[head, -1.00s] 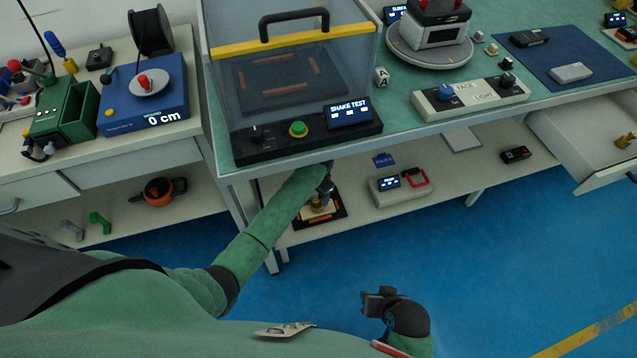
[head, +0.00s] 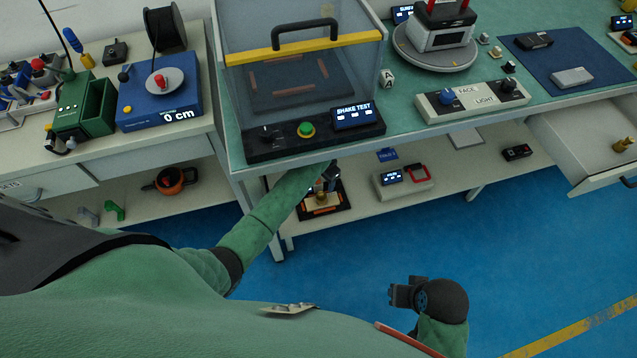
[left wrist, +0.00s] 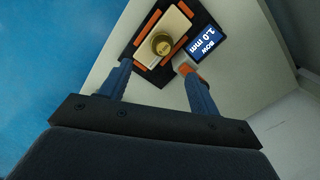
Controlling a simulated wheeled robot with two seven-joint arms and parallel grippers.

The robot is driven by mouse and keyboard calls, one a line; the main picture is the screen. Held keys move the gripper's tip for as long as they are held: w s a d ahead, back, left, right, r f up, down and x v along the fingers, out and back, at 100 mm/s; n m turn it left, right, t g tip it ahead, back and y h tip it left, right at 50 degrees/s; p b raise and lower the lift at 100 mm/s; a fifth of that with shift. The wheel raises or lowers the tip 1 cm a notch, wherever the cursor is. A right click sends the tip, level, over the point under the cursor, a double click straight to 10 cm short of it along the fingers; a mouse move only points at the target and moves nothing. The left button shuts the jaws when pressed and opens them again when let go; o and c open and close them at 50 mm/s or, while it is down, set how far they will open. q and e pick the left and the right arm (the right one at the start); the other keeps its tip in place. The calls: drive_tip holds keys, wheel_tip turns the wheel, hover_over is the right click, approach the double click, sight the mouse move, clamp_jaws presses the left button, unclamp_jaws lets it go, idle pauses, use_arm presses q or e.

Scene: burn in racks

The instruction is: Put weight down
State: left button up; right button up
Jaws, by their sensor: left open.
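A brass weight (head: 321,197) stands on a pale plate inside a dark frame with orange bars (head: 340,206) on the lower shelf. In the left wrist view the weight (left wrist: 162,43) is seen from above, upright on the pale plate (left wrist: 174,24). My left gripper (head: 328,180) is under the bench top, close to the weight. Its fingers (left wrist: 156,70) are apart with nothing between them, and the weight is beyond their tips. My right gripper (head: 402,293) hangs low over the blue floor, away from the shelf; its jaw gap is unclear.
A display reading "BOW 1.0 mm" (left wrist: 206,44) sits beside the frame. The shake test box (head: 300,75) and bench edge are above my left arm. A grey device (head: 403,187) is farther right on the shelf. An open drawer (head: 590,140) holds another brass piece (head: 622,145).

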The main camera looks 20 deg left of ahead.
use_arm(q)
drive_tip(key=s+d+r+n+t+h, duration=0.1)
drive_tip(key=s+d+r, duration=0.25)
drive_tip(key=s, duration=0.55)
drive_tip(key=s+d+r, duration=0.2)
drive_tip(key=s+r, duration=0.3)
drive_tip(key=s, duration=0.4)
drive_tip(key=s+d+r+n+t+h, duration=0.15)
drive_tip(key=s+r, duration=0.25)
drive_tip(key=s, duration=0.6)
drive_tip(key=s+r, duration=0.9)
drive_tip(key=shift+s+r+n+t, duration=0.15)
drive_tip(key=shift+r+n+t, duration=0.2)
drive_tip(key=shift+n, duration=0.1)
